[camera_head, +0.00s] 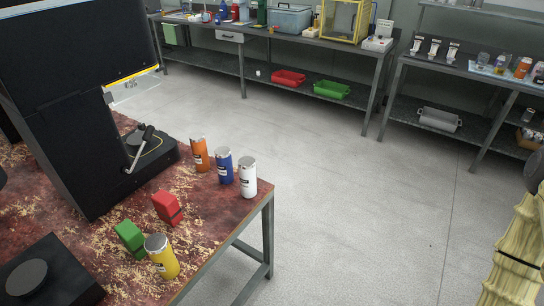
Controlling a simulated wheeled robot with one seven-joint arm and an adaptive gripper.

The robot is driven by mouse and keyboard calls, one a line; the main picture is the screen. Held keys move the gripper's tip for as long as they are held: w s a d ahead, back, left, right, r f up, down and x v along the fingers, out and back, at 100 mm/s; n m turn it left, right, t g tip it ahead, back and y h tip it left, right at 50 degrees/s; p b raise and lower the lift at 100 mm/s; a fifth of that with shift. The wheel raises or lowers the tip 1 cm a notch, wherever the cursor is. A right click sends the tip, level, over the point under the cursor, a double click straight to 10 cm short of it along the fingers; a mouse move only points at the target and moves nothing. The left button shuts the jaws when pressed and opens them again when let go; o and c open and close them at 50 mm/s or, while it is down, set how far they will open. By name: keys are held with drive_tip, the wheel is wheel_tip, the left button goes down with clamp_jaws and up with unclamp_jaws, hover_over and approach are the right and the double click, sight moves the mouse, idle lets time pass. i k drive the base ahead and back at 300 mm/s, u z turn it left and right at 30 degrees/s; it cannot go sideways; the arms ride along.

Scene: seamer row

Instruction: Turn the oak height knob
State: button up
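A tall black machine (70,130), which looks like a seamer, stands on the worn reddish table (195,225) at the left. Its base (155,155) carries a round dark plate and a bent metal lever (140,150). A second black base with a round disc (27,278) shows at the bottom left, cut off by the frame. I cannot make out an oak height knob on either machine. My gripper is not in view.
Orange (199,155), blue (224,166), white (248,178) and yellow (161,257) cans stand near the table's right edge, with red (168,207) and green (130,238) blocks. Grey floor (360,210) is open to the right. A pale ribbed bundle (515,250) stands far right; benches line the back.

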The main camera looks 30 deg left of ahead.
sight(142, 127)
drive_tip(key=i, duration=4.15)
drive_tip(key=u, duration=1.95)
drive_tip(key=i, duration=1.55)
drive_tip(key=u, duration=3.85)
